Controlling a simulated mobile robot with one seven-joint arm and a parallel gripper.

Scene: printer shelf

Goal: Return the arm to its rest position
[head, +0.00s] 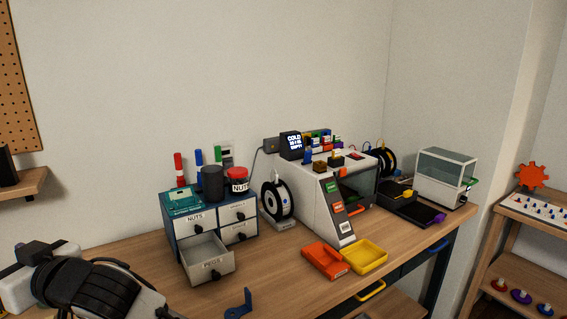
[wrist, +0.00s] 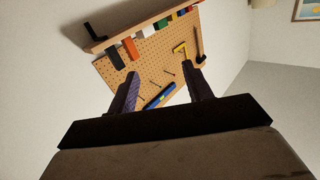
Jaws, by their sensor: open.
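My gripper (wrist: 163,95) shows in the wrist view with its two dark fingers spread wide apart and nothing between them. Behind the fingers is a pegboard (wrist: 120,72) on the wall, well apart from them. In the head view, part of my arm (head: 85,280) is at the lower left, in front of the table's left end. The fingers are not visible in the head view.
The wooden table (head: 290,295) holds a drawer unit (head: 215,222) with its PEGS drawer (head: 208,262) pulled out, a white printer (head: 315,195), a red tray (head: 325,261) and a yellow tray (head: 363,256). A blue bracket (head: 239,304) lies near the front. A shelf (head: 530,215) stands right.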

